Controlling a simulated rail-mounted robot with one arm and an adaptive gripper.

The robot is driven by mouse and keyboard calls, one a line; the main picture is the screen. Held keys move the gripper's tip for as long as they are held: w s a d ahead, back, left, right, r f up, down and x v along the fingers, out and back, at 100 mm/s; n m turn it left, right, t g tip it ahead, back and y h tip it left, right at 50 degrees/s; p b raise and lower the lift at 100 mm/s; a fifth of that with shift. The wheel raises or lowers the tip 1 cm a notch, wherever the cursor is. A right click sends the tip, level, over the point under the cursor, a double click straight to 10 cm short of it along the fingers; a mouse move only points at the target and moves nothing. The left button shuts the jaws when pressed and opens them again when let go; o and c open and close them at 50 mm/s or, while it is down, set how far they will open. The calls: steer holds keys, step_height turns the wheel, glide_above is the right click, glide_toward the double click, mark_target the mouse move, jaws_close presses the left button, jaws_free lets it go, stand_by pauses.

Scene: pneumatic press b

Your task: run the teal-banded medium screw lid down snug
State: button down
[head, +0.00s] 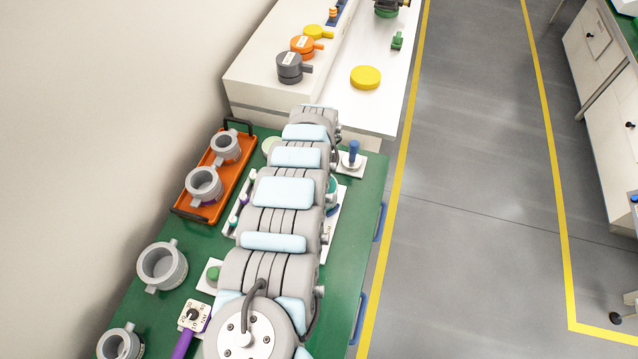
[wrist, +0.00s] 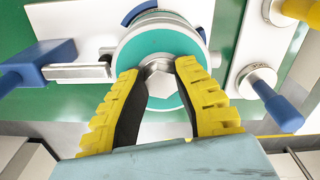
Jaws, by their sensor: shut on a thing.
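The teal-banded screw lid (wrist: 132,55) is a round disc with a silver rim, facing the camera in the wrist view. A silver hexagonal boss (wrist: 160,84) stands at its middle. My gripper (wrist: 160,68) has its two yellow-and-black fingers closed on opposite sides of this boss. Part of the lid's lower side is hidden by the fingers. Whatever lies under the lid is mostly hidden, so how far down it sits cannot be told. In the head view my arm covers the gripper, and only a teal edge (head: 332,190) shows beside it.
A toggle clamp with a blue handle (wrist: 40,63) lies left of the lid. A blue-gripped lever (wrist: 280,108) stands close on the right. An orange tray (head: 218,210) with grey ring-shaped parts, a large grey ring (head: 149,268) and a purple-handled tool (head: 183,342) are left of my arm.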

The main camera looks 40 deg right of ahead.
steer(key=shift+m+b, duration=0.55)
steer(key=shift+m, duration=1.05)
steer(key=shift+d+r, duration=0.1)
steer(key=c, duration=0.8)
jaws_free()
steer(key=shift+o, duration=0.2)
step_height(320, 180, up, 12)
